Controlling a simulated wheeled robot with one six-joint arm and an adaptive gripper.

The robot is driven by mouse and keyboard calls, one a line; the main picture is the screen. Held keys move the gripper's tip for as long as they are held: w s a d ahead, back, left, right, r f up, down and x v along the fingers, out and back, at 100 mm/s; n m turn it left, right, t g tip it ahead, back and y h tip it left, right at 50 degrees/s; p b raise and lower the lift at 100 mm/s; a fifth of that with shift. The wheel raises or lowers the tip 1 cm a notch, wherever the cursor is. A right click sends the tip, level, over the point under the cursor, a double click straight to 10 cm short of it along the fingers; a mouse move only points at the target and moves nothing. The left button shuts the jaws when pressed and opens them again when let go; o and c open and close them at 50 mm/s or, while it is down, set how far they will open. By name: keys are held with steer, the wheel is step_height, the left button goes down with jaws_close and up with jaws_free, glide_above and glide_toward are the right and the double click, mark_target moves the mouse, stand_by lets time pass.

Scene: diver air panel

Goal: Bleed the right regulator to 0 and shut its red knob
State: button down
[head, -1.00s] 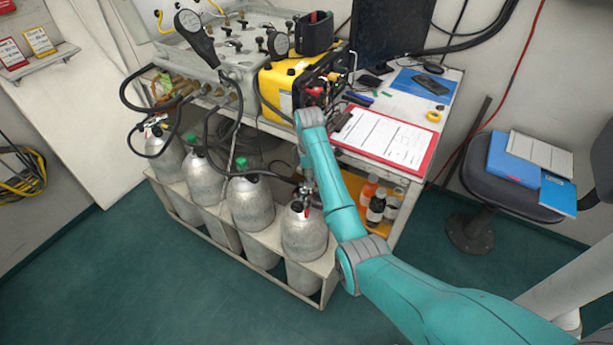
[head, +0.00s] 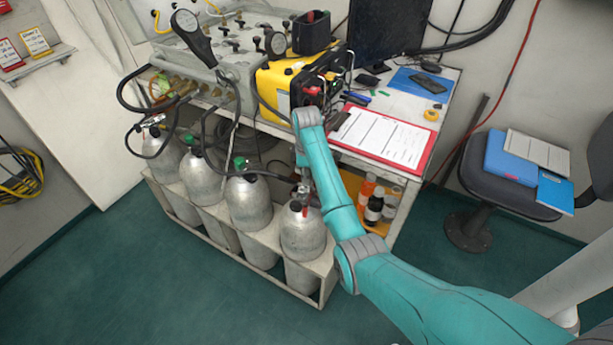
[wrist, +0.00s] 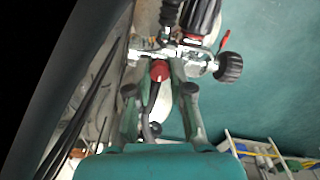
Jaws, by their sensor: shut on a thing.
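The right regulator (wrist: 190,52) is a silver fitting on the rightmost grey cylinder (head: 303,238). In the wrist view its red knob (wrist: 160,70) lies between the fingertips of my gripper (wrist: 156,82), which is shut on it. A black knurled knob (wrist: 229,67) sticks out to the right of the fitting, with a small red part (wrist: 225,40) beside it. In the head view my arm covers most of the gripper and part of the regulator. No gauge reading can be made out.
More grey cylinders (head: 249,203) stand in the rack to the left. Black hoses (wrist: 85,105) run along the left of the wrist view. Above are a yellow case (head: 277,92) and a red clipboard (head: 384,138) on the bench. The green floor in front is clear.

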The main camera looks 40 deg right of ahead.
steer(key=m, duration=0.5)
steer(key=shift+m, duration=0.3)
steer(key=m, duration=0.9)
steer(key=shift+m, duration=2)
steer(key=c, duration=1)
jaws_free()
